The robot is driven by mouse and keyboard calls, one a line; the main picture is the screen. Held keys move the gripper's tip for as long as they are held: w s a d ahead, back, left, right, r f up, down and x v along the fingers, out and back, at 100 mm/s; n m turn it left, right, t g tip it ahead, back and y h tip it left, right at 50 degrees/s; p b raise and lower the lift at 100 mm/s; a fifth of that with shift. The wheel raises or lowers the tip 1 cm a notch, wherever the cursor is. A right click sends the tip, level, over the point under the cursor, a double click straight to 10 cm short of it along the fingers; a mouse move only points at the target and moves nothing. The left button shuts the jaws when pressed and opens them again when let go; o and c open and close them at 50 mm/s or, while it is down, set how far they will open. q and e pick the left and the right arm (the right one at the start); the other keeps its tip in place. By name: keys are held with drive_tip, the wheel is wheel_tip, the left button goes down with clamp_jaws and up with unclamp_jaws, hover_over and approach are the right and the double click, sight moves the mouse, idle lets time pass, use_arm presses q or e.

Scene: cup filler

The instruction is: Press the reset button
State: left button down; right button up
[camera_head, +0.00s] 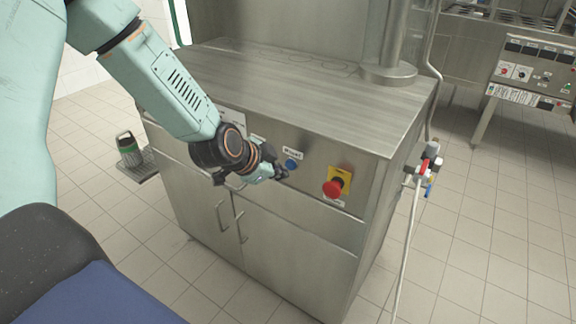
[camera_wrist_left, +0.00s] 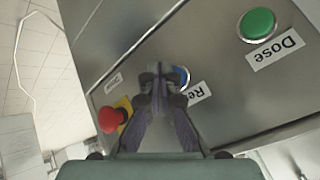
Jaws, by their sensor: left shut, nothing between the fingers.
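The blue reset button (camera_head: 291,164) is on the front panel of a steel cabinet, below a small white label (camera_head: 293,153). My left gripper (camera_head: 284,174) is shut and empty, with its fingertips at the button's lower left in the head view. In the left wrist view the shut fingers (camera_wrist_left: 159,76) cover part of the blue button (camera_wrist_left: 181,77), beside a label (camera_wrist_left: 198,93) that partly reads "Re". I cannot tell whether the fingertips touch the button. My right gripper is not in view.
A red emergency knob (camera_head: 333,188) on a yellow plate sits right of the blue button. A green button (camera_wrist_left: 258,25) marked "Dose" shows in the left wrist view. The steel cabinet (camera_head: 300,95) has a pipe on top. A valve (camera_head: 428,163) with hoses hangs at its right side.

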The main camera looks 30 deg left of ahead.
use_arm(q)
drive_tip(key=shift+w+f, duration=0.1)
idle(0.4)
drive_tip(key=shift+w, duration=0.45)
drive_tip(key=shift+w+b, duration=0.3)
drive_tip(key=shift+b, duration=0.15)
idle(0.4)
drive_tip(key=shift+s, duration=0.1)
drive_tip(key=shift+s+p, duration=0.7)
drive_tip(key=shift+p, duration=0.35)
